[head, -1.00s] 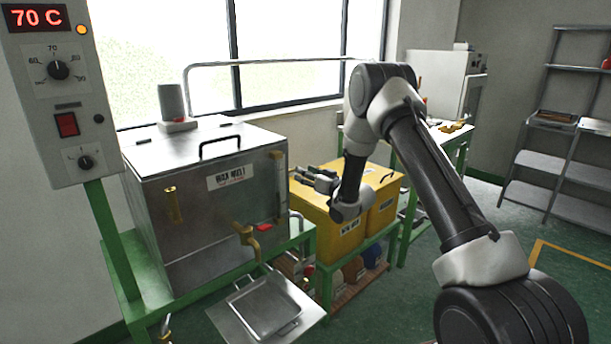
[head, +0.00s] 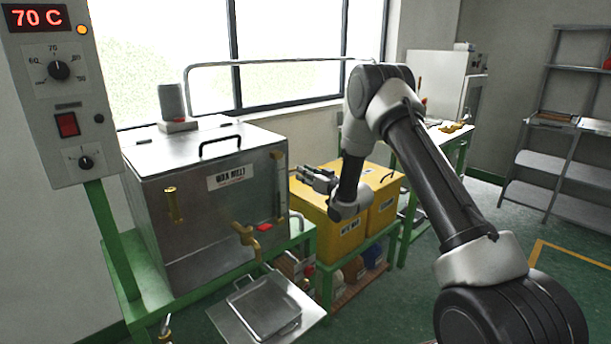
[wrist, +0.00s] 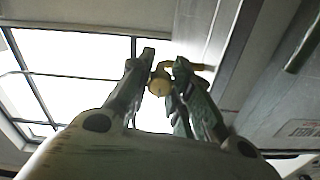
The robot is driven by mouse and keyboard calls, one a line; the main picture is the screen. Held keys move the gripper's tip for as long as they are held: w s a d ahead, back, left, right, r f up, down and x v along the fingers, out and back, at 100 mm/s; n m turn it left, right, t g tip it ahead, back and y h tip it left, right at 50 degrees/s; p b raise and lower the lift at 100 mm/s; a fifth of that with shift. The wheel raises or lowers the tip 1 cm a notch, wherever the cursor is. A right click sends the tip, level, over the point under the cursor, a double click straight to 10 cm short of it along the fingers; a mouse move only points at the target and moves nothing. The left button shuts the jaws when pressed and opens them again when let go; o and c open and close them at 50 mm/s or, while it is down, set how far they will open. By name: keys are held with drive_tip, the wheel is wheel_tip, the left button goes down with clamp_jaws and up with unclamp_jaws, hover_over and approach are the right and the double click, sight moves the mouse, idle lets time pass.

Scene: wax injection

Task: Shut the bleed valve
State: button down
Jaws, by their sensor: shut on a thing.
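The wax melt tank (head: 215,215) is a metal box at the left of the head view. In the wrist view a round brass knob, apparently the bleed valve (wrist: 160,84), sits between my fingers with a brass stem behind it. My gripper (head: 303,175) is at the tank's right side in the head view, above the yellow bins. In the wrist view my gripper (wrist: 164,72) is shut on the knob, one finger on each side. The valve cannot be made out in the head view, and its exact turn cannot be told.
A yellow bin (head: 330,232) stands under my gripper. A brass tap with a red handle (head: 246,236) juts from the tank front above a metal tray (head: 265,308). A control box (head: 62,120) stands at the left. Green floor is open at the right.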

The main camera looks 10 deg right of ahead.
drive_tip(key=n, duration=0.9)
drive_tip(key=shift+f, duration=0.1)
drive_tip(key=n, duration=0.4)
drive_tip(key=shift+n, duration=2.1)
drive_tip(key=c, duration=1.3)
unclamp_jaws()
drive_tip(key=shift+o, duration=0.2)
drive_tip(key=v, duration=1.2)
